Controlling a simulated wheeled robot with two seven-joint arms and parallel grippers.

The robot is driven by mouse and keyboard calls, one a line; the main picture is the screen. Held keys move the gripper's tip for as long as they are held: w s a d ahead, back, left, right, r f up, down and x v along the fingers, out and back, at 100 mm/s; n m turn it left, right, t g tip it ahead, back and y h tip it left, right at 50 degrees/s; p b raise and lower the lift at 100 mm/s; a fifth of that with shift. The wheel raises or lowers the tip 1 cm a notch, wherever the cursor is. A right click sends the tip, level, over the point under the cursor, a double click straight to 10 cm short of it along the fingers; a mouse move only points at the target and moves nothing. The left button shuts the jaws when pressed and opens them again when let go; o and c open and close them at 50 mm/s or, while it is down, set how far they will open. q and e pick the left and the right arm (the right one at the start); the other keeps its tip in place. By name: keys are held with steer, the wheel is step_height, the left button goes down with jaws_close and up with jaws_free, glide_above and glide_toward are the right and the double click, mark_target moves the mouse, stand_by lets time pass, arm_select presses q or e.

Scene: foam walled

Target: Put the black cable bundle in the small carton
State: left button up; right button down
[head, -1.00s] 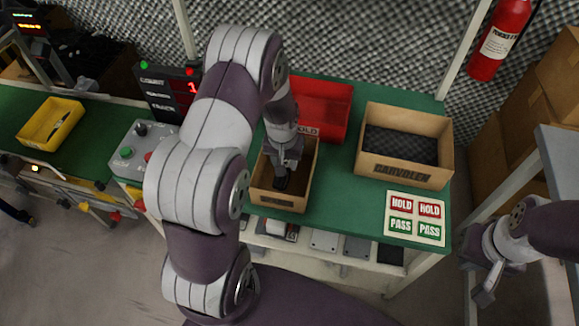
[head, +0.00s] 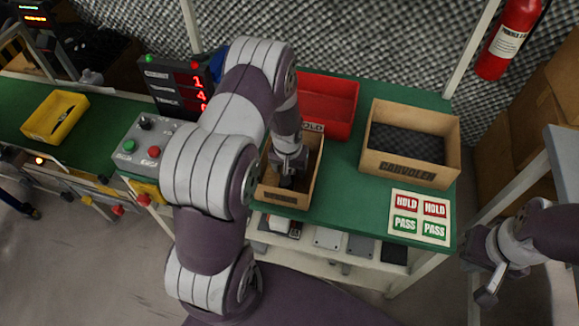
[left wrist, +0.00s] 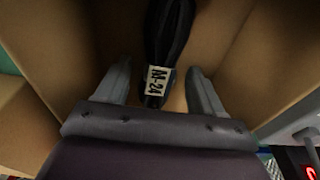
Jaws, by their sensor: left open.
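The small carton (head: 283,196) stands on the green bench, an open brown box left of the larger carton. My left gripper (head: 291,177) reaches down into it from above. In the left wrist view the black cable bundle (left wrist: 168,35), with a white M-24 label, is inside the carton's brown walls. My left gripper's fingers (left wrist: 158,92) are open on either side of the bundle's labelled end, with gaps on both sides. In the head view the gripper mostly hides the bundle. My right gripper (head: 478,280) is open and empty at the lower right, away from the bench.
A red bin (head: 330,105) stands behind the small carton. A larger carton (head: 409,167) with dark foam inside is to the right, above a HOLD/PASS card (head: 420,217). A control box (head: 148,146) and a yellow tray (head: 55,117) are on the left.

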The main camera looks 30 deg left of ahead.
arm_select(q)
steer(key=shift+r, duration=0.3)
step_height(320, 180, up, 12)
steer(key=s+p, duration=0.2)
steer(key=s+d+r+m, duration=0.3)
steer(key=s+d+r, duration=0.5)
steer(key=s, duration=0.3)
steer(key=shift+s+r, duration=0.3)
steer(key=shift+r, duration=0.25)
steer(key=shift+d, duration=0.1)
